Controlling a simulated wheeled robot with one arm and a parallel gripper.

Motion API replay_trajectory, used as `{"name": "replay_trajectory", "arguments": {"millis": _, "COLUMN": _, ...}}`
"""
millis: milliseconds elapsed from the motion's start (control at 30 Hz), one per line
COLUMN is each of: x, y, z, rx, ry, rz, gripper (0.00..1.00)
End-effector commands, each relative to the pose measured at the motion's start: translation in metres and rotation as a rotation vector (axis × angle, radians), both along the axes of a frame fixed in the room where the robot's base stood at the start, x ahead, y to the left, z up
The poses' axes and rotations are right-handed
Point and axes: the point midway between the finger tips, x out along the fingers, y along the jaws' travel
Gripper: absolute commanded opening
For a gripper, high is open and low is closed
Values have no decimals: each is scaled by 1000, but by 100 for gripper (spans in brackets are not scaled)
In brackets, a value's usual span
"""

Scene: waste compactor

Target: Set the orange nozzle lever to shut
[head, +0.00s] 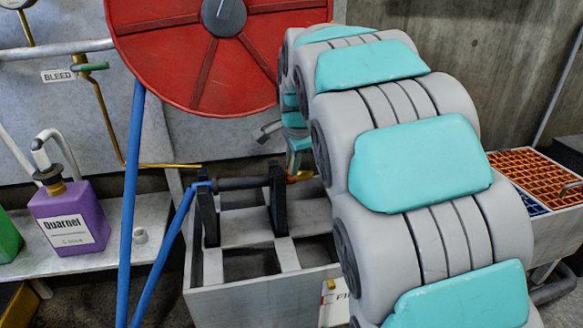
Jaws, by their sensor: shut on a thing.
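The dark nozzle (243,184) lies across two black upright brackets on a grey frame, with a blue hose (173,243) joined at its left end. A small part of the orange nozzle lever (302,177) shows at the nozzle's right end, just beside the right bracket. My gripper (294,172) comes down onto it from above, small and teal, and is shut on the lever. My arm hides the area just to the right, so the lever's full length and angle cannot be made out.
A red reel (190,50) hangs on the wall above. A purple bottle (68,217) and a green one (8,238) stand on a shelf at left. A crate with an orange grid (530,177) is at right. My arm fills the centre right.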

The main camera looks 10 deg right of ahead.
Motion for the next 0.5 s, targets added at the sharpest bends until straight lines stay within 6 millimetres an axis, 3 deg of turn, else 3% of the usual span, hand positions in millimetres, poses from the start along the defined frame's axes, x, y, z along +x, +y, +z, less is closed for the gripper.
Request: {"name": "replay_trajectory", "arguments": {"millis": 500, "x": -15, "y": 1, "z": -11, "rx": -8, "ry": -266, "rz": 2, "gripper": 0}}
